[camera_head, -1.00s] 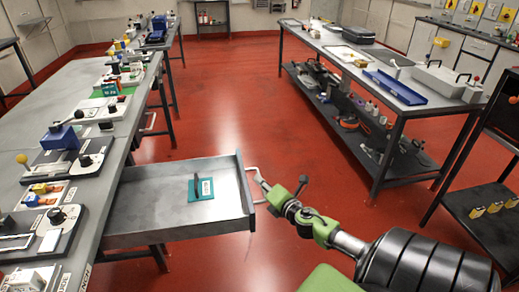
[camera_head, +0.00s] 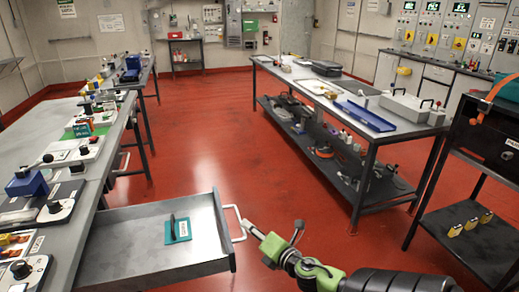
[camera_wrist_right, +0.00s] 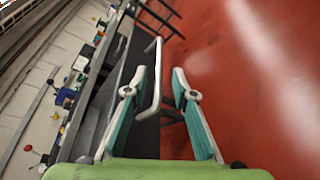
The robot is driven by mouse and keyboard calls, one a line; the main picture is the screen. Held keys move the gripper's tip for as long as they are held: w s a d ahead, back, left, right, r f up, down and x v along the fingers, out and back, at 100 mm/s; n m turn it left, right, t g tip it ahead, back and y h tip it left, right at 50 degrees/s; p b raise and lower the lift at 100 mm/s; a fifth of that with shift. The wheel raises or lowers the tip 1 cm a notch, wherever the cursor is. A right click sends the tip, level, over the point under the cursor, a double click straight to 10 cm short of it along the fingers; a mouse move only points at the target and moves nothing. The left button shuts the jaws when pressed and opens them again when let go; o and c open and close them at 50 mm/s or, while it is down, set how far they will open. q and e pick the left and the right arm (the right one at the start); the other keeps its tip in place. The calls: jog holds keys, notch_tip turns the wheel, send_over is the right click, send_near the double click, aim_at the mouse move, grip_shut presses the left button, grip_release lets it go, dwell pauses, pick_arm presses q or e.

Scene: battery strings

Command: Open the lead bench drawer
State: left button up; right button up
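The lead bench drawer (camera_head: 130,250) is a grey metal tray sticking well out from the left bench, its inside showing. Its pale bar handle (camera_head: 236,222) is on the front panel; it also shows in the right wrist view (camera_wrist_right: 156,85). My right gripper (camera_head: 248,228) is at the handle. In the right wrist view my right gripper (camera_wrist_right: 160,72) has its fingers apart, with the handle bar between them, nearer the left finger. Whether a finger touches the bar is unclear. A teal piece with a dark upright part (camera_head: 178,232) lies in the drawer. My left gripper is out of view.
The left bench (camera_head: 95,172) carries several devices with knobs and switches. A second bench (camera_head: 345,112) with a blue tray (camera_head: 365,117) and a loaded lower shelf stands to the right. A dark rack (camera_head: 480,235) is at far right. Red floor between the benches is clear.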

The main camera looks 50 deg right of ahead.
jog(key=shift+v, duration=2.3)
